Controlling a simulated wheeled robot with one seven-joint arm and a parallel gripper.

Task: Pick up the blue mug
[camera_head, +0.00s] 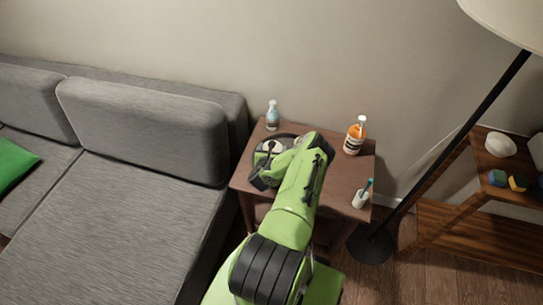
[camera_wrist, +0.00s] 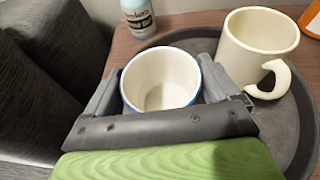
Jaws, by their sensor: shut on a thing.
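The blue mug (camera_wrist: 161,80) shows in the wrist view as a round cup with a white inside and a blue rim. My gripper (camera_wrist: 160,92) has one finger on each side of it and is shut on it. Most of the mug's outer wall is hidden by my gripper. In the head view my gripper (camera_head: 267,165) is over the left part of the small wooden table (camera_head: 338,178), and I cannot make out the blue mug clearly there. I cannot tell whether the mug touches the tray.
A cream mug (camera_wrist: 258,45) stands right of the blue mug on a dark round tray (camera_wrist: 297,115). A grey sofa (camera_head: 150,130) adjoins left; a lamp pole (camera_head: 450,140) rises right.

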